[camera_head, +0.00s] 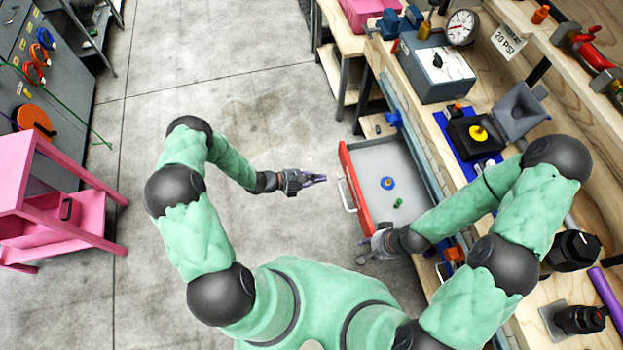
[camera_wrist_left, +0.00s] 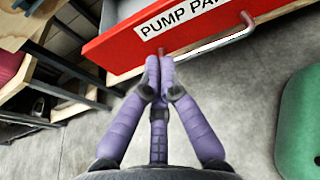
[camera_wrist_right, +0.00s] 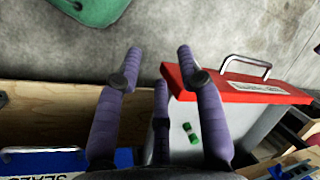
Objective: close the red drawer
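The red drawer (camera_head: 351,190) stands pulled out from the workbench, its grey tray exposed. Its front has a metal handle (camera_head: 346,195) and a white label, partly read as "PUMP PA" in the left wrist view (camera_wrist_left: 128,44). My left gripper (camera_head: 322,179) is just outside the red front. In the left wrist view its fingertips (camera_wrist_left: 160,62) are together, empty, overlapping the front's lower edge beside the handle; contact cannot be told. My right gripper (camera_head: 364,256) is open and empty by the drawer's near end. In the right wrist view one finger overlaps the red front's corner (camera_wrist_right: 240,88).
A blue ring (camera_head: 388,183) and a green part (camera_head: 399,203) lie in the drawer. The workbench (camera_head: 450,98) carries a grey box (camera_head: 428,75) and pump parts. A pink table (camera_head: 60,225) stands at left. The concrete floor before the drawer is clear.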

